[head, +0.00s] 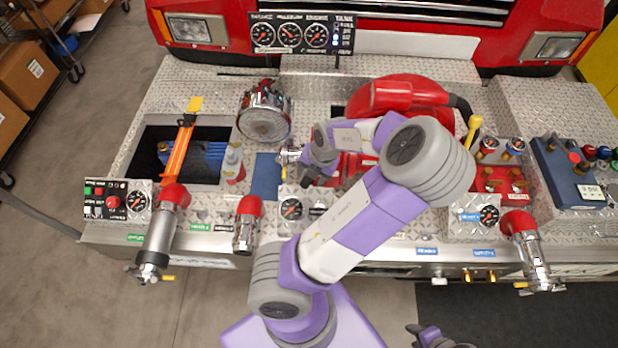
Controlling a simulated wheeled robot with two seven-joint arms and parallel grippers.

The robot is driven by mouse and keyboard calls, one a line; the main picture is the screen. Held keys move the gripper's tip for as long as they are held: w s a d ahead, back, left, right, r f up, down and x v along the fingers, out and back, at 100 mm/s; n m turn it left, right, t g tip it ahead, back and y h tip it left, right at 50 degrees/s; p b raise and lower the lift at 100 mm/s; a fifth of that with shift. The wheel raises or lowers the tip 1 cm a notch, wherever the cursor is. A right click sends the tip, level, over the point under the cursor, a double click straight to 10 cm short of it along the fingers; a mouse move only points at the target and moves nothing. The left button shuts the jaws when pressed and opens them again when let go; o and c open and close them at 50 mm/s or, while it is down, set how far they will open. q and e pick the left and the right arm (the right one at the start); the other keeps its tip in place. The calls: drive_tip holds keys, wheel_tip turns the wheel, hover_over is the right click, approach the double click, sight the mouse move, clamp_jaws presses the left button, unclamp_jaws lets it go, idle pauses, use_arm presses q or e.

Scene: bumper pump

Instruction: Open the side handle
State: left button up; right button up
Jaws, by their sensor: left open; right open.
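My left gripper (305,168) is above the middle of the bumper deck, its fingers open and pointing left. A small silver fitting (287,156) is just left of its fingers; whether they touch it I cannot tell. I cannot tell for sure which part is the side handle. My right gripper (432,337) is at the bottom edge, partly cut off, open and far from the truck.
A silver siren (264,112) stands left of my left gripper, a red hose or horn part (400,95) behind it. A gauge panel (302,35) stands at the back. A right outlet pipe (528,252) juts forward. My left arm hides the deck's middle right. Floor in front is clear.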

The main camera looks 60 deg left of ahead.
use_arm(q)
drive_tip(key=shift+v, duration=1.4)
